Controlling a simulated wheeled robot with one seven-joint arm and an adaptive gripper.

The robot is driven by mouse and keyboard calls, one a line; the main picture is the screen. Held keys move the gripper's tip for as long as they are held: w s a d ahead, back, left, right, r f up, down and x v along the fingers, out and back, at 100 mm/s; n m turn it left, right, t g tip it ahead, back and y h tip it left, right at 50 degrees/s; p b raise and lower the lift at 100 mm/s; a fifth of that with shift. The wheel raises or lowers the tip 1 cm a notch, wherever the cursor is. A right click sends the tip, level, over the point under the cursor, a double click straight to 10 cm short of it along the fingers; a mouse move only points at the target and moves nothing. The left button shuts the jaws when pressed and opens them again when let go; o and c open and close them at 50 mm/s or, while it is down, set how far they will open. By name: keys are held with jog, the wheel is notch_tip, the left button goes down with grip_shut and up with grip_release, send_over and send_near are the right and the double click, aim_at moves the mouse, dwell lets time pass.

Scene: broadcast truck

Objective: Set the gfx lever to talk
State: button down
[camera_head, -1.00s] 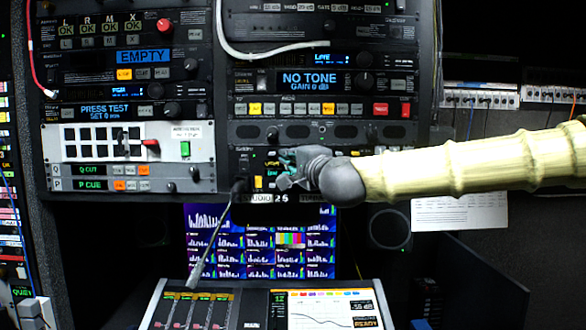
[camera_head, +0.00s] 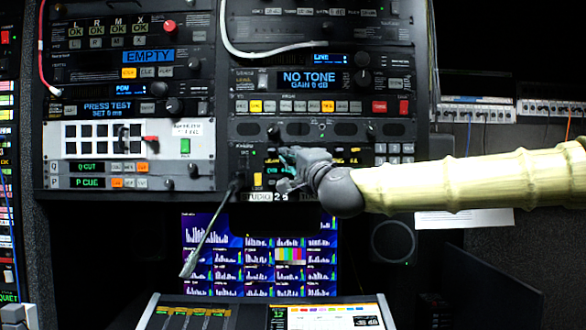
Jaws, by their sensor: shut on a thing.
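My gripper (camera_head: 285,171) is at the lower middle panel (camera_head: 245,163) of the right rack. Its grey fingers point left and are shut on a small part of this panel. The fingers cover that part, so I cannot see its shape or how it is set. Small yellow and green lit legends show around the fingers. I cannot read a gfx or talk label from here. My wrist hides the middle of the panel.
The monitor (camera_head: 210,265) and a console (camera_head: 245,315) are below.

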jog(key=shift+f+t+b, duration=0.3)
jog(key=shift+f+b, duration=0.15)
jog(key=shift+b, duration=1.2)
jog(key=shift+w+r+n+y+b, duration=0.1)
jog(key=shift+n+y+b, duration=0.3)
jog(key=shift+b, duration=0.2)
jog(key=c, duration=1.6)
grip_release()
jog(key=shift+r, duration=0.1)
jog(key=p, duration=0.3)
jog(key=shift+r+m+h, duration=0.3)
jog(key=shift+r, duration=0.1)
